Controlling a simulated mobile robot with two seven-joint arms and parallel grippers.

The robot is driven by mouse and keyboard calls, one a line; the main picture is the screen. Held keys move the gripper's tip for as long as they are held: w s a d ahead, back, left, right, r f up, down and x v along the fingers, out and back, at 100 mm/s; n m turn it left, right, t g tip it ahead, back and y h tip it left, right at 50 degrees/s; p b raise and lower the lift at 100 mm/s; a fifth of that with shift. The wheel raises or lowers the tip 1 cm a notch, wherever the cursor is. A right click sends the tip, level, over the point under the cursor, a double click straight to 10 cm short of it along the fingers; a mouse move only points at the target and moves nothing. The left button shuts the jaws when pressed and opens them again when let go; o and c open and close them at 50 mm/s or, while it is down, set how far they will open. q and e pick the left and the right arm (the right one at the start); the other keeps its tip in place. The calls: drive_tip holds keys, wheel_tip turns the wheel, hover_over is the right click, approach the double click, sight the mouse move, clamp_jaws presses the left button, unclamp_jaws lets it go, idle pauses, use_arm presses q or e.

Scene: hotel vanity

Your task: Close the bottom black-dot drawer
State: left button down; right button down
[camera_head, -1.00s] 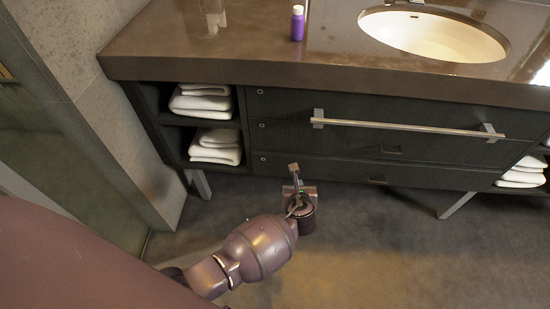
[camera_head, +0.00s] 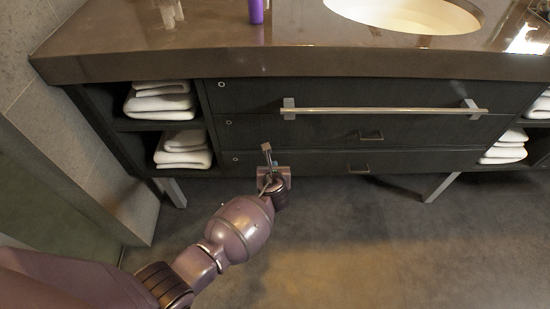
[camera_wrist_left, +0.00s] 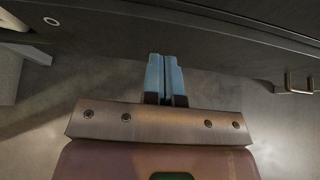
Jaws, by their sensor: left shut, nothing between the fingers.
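The bottom drawer (camera_head: 320,162) is the lowest dark front of the vanity, with a small handle (camera_head: 358,168) and a small round mark at its left end. The mark's colour is too small to tell. Any gap behind this drawer front is hard to make out. My left gripper (camera_head: 266,150) is shut and empty in front of the drawer's left part, left of its handle. In the left wrist view the blue fingertips (camera_wrist_left: 164,62) are together, close to the dark drawer front (camera_wrist_left: 185,42); I cannot tell whether they touch. My right gripper is not in view.
Above are a middle drawer (camera_head: 300,128) and a top drawer with a long metal bar (camera_head: 380,111). Open shelves with white towels (camera_head: 183,150) flank the drawers. A purple bottle (camera_head: 256,12) stands on the counter (camera_head: 200,50). The floor (camera_head: 350,240) in front is clear.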

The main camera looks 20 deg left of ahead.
sight(273, 155)
use_arm(q)
drive_tip(key=shift+w+a, duration=0.2)
drive_tip(key=shift+w, duration=0.3)
drive_tip(key=shift+w+a, duration=0.15)
drive_tip(key=shift+w, duration=0.35)
drive_tip(key=shift+w+a+r+b, duration=0.1)
drive_tip(key=shift+w+a+b, duration=0.1)
drive_tip(key=shift+w+b, duration=0.3)
drive_tip(key=shift+w, duration=0.15)
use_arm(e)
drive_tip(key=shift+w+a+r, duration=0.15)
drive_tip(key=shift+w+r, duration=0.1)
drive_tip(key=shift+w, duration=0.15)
use_arm(q)
drive_tip(key=shift+r, duration=0.1)
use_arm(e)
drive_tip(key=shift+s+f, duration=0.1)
